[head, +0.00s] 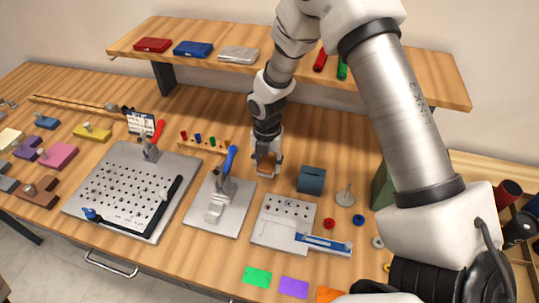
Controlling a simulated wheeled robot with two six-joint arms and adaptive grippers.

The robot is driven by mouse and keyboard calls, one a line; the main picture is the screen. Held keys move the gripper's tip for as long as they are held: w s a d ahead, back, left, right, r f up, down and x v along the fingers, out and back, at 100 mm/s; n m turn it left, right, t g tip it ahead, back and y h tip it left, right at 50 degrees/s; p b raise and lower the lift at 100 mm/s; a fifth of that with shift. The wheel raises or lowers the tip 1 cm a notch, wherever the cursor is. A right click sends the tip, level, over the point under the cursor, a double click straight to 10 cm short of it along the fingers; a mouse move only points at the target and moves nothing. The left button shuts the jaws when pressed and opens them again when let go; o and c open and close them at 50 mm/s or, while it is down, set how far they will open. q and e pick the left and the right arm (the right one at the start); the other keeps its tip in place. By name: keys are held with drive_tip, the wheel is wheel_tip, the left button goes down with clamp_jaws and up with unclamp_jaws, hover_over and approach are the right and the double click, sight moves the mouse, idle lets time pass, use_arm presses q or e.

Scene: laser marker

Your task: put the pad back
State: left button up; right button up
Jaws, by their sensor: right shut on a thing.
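My right gripper (268,170) reaches down over the middle of the table, behind the small plate with the blue-handled clamp. It is shut on a small brown-orange thing (266,161), mostly hidden between the fingers. I cannot tell whether this is the pad, or whether it touches the table. Three flat pieces, red (152,45), blue (193,49) and grey (238,55), lie on the raised shelf. My left gripper is not in view.
A blue-grey block (311,180) stands just right of my right gripper. The blue-handled clamp (225,170) is at its left. A perforated plate (284,218) lies in front. The wooden shelf (430,82) overhangs the back; a large perforated plate (125,190) lies left.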

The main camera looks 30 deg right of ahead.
sight(271, 159)
drive_tip(key=w+d, duration=0.2)
drive_tip(key=w, duration=0.1)
drive_tip(key=shift+w+d+f+p, duration=0.1)
drive_tip(key=shift+d+f+p, duration=0.1)
drive_tip(key=shift+d+p, duration=0.15)
drive_tip(key=shift+d+f, duration=0.2)
drive_tip(key=shift+s+a+f+p, duration=0.1)
drive_tip(key=shift+s+f+p, duration=0.05)
drive_tip(key=shift+f+p, duration=0.35)
drive_tip(key=shift+s+f+p, duration=0.15)
drive_tip(key=shift+f+p, duration=0.1)
drive_tip(key=shift+f, duration=0.35)
drive_tip(key=shift+w+f, duration=0.35)
drive_tip(key=shift+f, duration=0.15)
drive_tip(key=shift+s+f, duration=0.1)
drive_tip(key=shift+f, duration=0.05)
drive_tip(key=o, duration=1.2)
drive_tip(key=shift+s, duration=0.1)
drive_tip(key=shift+r, duration=0.2)
